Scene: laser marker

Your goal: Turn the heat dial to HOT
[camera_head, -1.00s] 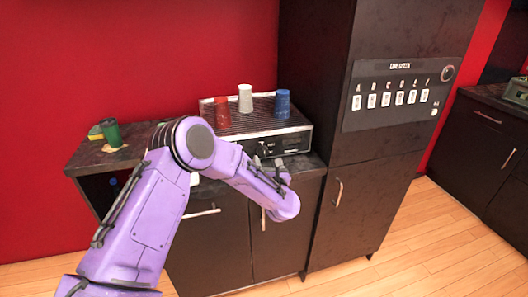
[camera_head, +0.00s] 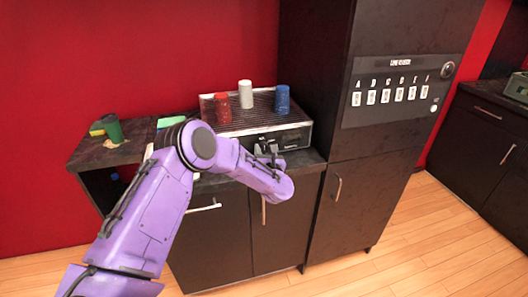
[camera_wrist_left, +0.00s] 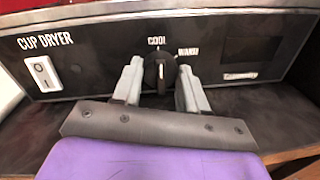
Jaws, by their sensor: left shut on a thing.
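The cup dryer (camera_head: 293,138) stands on the counter, its black front panel marked CUP DRYER in the left wrist view (camera_wrist_left: 100,62). Its dark heat dial (camera_wrist_left: 151,73) sits under the COOL label, with WARM to the upper right. A pale mark shows on the dial's face. I see no HOT label. My left gripper (camera_wrist_left: 161,68) is shut on the dial, one grey finger on each side. In the head view my left gripper (camera_head: 267,150) is at the dryer's front, and the dial is too small to make out. My right gripper is not in view.
A red cup (camera_head: 222,108), a white cup (camera_head: 245,94) and a blue cup (camera_head: 282,99) stand upside down on the dryer's rack. A tall dark cabinet (camera_head: 345,150) stands close on the right.

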